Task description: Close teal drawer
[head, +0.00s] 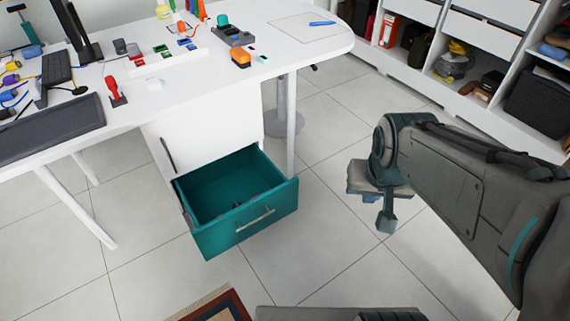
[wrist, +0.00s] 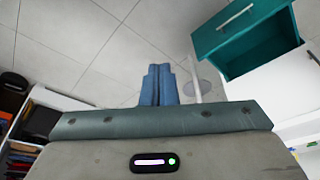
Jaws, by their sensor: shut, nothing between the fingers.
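The teal drawer (head: 246,221) is pulled out of the white cabinet (head: 208,146) under the desk. Its front has a silver bar handle, and its inside looks mostly empty, with something small and dark at the bottom that I cannot make out. In the wrist view the teal drawer (wrist: 240,38) shows at the upper right. My gripper (head: 385,226) hangs right of the drawer, apart from it, in free space over the floor. In the wrist view its blue fingers (wrist: 159,84) are together with nothing between them.
The white desk (head: 200,80) above holds a keyboard, a monitor and several small items. A desk leg (head: 291,110) stands just behind the drawer. Open shelves (head: 480,75) stand at the upper right. A rug (head: 215,305) lies in front. The tiled floor between drawer and gripper is clear.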

